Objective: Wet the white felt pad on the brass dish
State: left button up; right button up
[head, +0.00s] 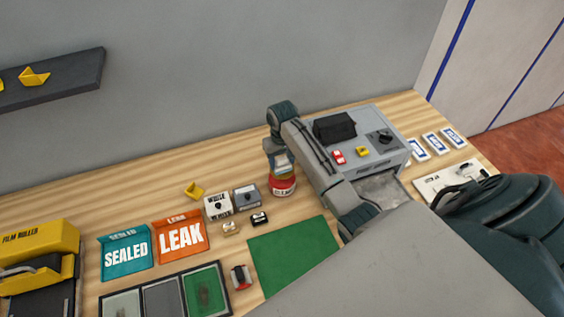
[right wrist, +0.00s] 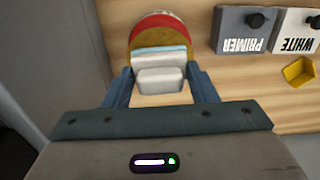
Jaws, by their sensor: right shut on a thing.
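My right gripper (head: 281,160) is shut on a pale block with a light-blue band (right wrist: 160,78), which seems to be the felt pad; it points down at the back of the bench. Directly beyond the block, the right wrist view shows a round brass-coloured dish (right wrist: 138,42) with a red and white edge. In the head view this is the top of a red can with a white label (head: 283,188), right under the gripper. The block overlaps the dish in view; I cannot tell whether they touch. My left gripper is not in view.
Left of the can stand the WHITE block (head: 217,207) and a grey block (head: 246,196), labelled PRIMER in the wrist view. A grey machine (head: 375,160) stands right, behind my arm. A green mat (head: 293,255) lies clear in front. SEALED (head: 126,252) and LEAK (head: 181,238) trays stand left.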

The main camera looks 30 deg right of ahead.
aim_at(282, 159)
jog(key=shift+r, duration=2.7)
jog(key=shift+f, duration=0.1)
